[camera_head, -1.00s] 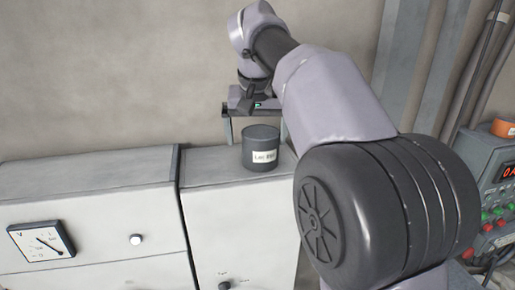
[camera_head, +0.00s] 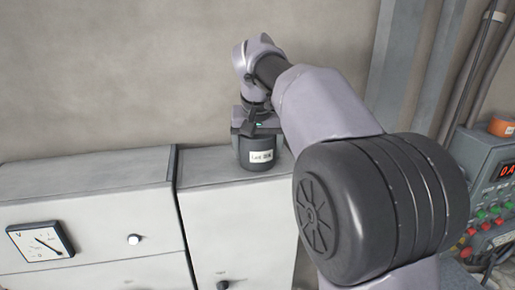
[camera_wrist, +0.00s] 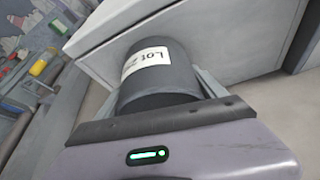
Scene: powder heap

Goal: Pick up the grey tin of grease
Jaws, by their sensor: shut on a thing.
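The grey tin of grease (camera_head: 258,160) is a dark grey cylinder with a white label. It stands upright on top of the right-hand grey cabinet. My gripper (camera_head: 257,140) is over it from above and shut on it, with the fingers along its sides. In the wrist view the tin (camera_wrist: 160,88) fills the space between the fingers, its label reading "LOT". The tin's top is hidden under the gripper in the head view.
The right cabinet (camera_head: 215,172) and the left cabinet (camera_head: 85,178) stand against a beige wall. A control box (camera_head: 490,185) with coloured buttons is at far right, with an orange roll (camera_head: 502,126) on it. Open cabinet top lies left of the tin.

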